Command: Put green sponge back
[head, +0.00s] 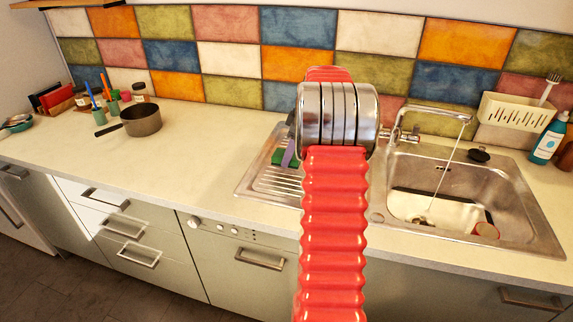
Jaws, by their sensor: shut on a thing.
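The green sponge (277,158) shows as a small green patch over the ribbed steel drainboard, just left of my arm. I cannot tell whether the sponge touches the drainboard.
The tap (430,112) runs water into the steel sink (400,205), where a reddish item (486,230) lies. A blue bottle (548,140) stands right of the caddy. A pot (141,119) sits on the left counter. The counter (200,150) between pot and drainboard is clear.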

